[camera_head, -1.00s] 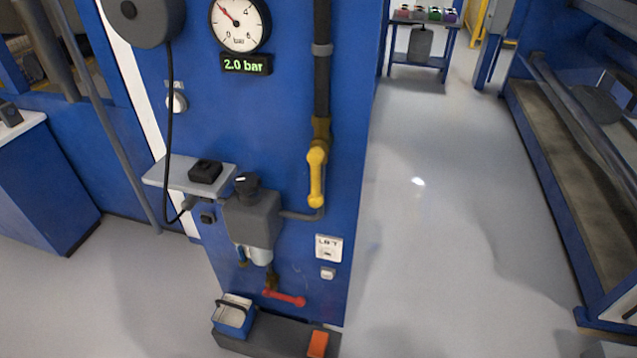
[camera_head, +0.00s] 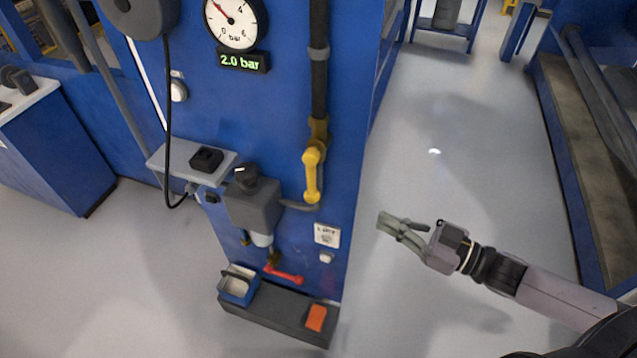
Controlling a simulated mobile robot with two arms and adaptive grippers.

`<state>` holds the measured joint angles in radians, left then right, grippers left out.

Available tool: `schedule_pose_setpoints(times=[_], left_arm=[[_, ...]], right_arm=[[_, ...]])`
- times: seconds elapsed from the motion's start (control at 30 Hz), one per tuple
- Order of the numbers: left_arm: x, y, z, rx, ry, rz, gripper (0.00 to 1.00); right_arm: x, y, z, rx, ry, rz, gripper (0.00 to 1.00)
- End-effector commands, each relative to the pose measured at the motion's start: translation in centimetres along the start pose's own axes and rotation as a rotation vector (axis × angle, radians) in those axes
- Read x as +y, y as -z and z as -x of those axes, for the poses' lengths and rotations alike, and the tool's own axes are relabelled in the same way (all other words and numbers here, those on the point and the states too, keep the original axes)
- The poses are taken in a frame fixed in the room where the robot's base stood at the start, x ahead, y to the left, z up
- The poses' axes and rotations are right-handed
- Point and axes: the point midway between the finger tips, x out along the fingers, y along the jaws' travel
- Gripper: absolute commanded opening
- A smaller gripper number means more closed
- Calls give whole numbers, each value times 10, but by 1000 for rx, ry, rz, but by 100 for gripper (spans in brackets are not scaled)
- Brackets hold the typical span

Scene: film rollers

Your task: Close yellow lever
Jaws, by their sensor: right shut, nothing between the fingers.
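The yellow lever (camera_head: 312,176) is on the dark vertical pipe on the blue panel. It points straight down, in line with the pipe. My right gripper (camera_head: 381,222) comes in from the lower right, shut and empty. In the picture it is to the right of the lever and a little lower, apart from it, in front of the grey floor. My left gripper is not in view.
A gauge (camera_head: 234,22) above a 2.0 bar display (camera_head: 243,62) is on the blue panel (camera_head: 275,115). A grey filter unit (camera_head: 252,207) and a red lever (camera_head: 285,275) are lower. A dark ledge (camera_head: 270,312) holds a small blue bin (camera_head: 238,290) and an orange block (camera_head: 316,318).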

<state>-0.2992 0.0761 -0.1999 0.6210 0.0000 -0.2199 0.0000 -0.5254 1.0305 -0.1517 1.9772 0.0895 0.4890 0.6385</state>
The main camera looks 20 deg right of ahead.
Motion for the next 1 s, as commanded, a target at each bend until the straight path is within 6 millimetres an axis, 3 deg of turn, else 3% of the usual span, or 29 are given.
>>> schedule_pose_setpoints(times=[0.53,1.0], left_arm=[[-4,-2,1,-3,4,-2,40],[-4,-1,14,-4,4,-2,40]], right_arm=[[-3,6,-9,10,12,-1,0],[-4,10,-80,12,12,0,0]])
